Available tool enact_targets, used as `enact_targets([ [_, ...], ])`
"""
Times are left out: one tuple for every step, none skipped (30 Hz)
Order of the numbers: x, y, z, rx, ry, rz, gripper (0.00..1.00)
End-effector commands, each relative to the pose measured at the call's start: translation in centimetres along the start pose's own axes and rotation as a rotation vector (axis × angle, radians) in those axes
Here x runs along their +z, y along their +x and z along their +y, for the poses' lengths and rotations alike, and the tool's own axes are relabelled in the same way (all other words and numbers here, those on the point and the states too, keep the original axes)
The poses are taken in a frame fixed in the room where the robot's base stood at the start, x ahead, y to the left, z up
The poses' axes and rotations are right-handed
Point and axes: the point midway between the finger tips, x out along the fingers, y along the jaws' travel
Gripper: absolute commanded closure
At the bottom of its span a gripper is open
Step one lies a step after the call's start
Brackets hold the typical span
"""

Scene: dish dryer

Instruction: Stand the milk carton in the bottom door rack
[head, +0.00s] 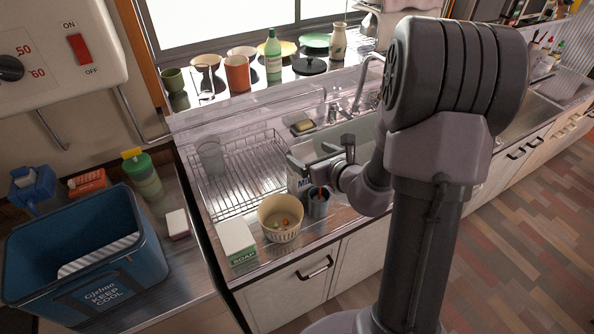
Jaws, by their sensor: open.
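My gripper (318,156) is open, at the carton's upper part in the picture. I cannot tell whether the carton is between the fingers or only behind or below them. No door rack shows in this view.
A dark cup (318,205), a cream basket (281,218) and a soap box (237,241) crowd the counter near the carton. A wire dish rack (242,168) with a glass lies behind them. A blue cooler box (140,262) stands at left.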

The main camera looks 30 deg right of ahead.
Motion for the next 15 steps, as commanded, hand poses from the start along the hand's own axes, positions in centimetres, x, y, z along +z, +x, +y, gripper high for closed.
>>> enact_targets([
  [0.0, 0.6, 0.0, 0.001, -0.002, 0.000, 0.13],
  [0.0, 1.0, 0.0, 0.001, -0.002, -0.001, 0.13],
  [0.1, 1.9, 0.0, 0.002, -0.002, -0.002, 0.13],
  [0.2, 2.6, 0.0, 0.002, -0.003, -0.002, 0.13],
  [0.3, 3.2, -0.1, 0.002, -0.003, -0.002, 0.13],
  [0.5, 4.0, -0.1, 0.002, -0.002, -0.002, 0.13],
  [0.4, 4.5, -0.1, 0.002, -0.001, -0.001, 0.13],
  [0.4, 4.9, -0.1, 0.002, -0.002, 0.000, 0.13],
  [0.5, 5.3, -0.1, 0.001, -0.002, 0.000, 0.13],
  [0.6, 5.5, -0.1, 0.001, -0.002, -0.001, 0.13],
  [0.6, 5.6, -0.1, 0.000, -0.001, -0.001, 0.13],
  [0.7, 5.6, -0.1, 0.000, -0.001, -0.001, 0.13],
  [0.7, 5.6, -0.2, 0.000, -0.001, -0.001, 0.13],
  [0.7, 5.6, -0.2, 0.000, -0.001, -0.001, 0.13],
  [0.7, 5.6, -0.2, 0.000, -0.001, -0.001, 0.13],
])
